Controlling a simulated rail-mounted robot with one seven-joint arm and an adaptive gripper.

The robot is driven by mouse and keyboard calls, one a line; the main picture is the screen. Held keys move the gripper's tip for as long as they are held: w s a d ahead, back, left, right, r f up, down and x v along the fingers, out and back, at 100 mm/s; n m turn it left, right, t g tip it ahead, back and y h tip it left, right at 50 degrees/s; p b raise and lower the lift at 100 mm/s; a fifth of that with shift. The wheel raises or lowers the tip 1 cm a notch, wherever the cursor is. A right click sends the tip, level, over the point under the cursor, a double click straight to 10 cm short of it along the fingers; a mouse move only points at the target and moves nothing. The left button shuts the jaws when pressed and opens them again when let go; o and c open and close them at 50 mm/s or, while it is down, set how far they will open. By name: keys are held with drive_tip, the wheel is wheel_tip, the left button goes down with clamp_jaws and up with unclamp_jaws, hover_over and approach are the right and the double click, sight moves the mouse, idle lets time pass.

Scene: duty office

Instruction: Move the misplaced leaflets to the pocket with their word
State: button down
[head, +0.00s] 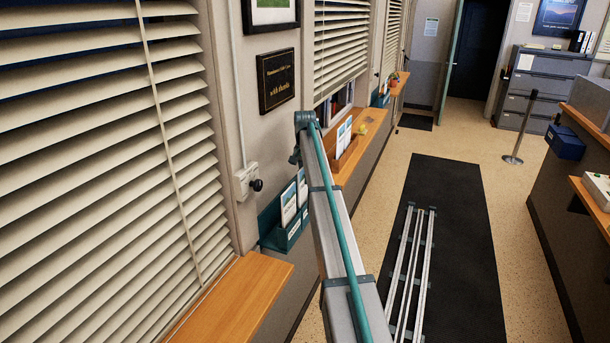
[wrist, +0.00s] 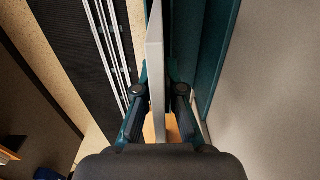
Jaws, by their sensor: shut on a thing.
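In the wrist view my gripper (wrist: 158,92) is shut on a pale leaflet (wrist: 155,50), seen nearly edge-on between the two fingers. Teal panels of a wall rack (wrist: 218,45) stand close to its right. In the head view this teal rack (head: 270,232) hangs on the left wall and holds leaflets (head: 288,203), with another (head: 302,187) behind. My arm hides part of the rack and most of the gripper. Further leaflets (head: 344,133) stand in a wooden holder (head: 346,156) on the sill beyond. Their words are too small to read.
A wooden ledge (head: 232,300) juts out in front of the rack. A wall socket with a black plug (head: 256,184) sits just above it. Rails (head: 410,270) run over a black mat (head: 458,230).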

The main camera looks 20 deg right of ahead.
drive_tip(key=shift+f, duration=0.2)
drive_tip(key=c, duration=1.2)
unclamp_jaws()
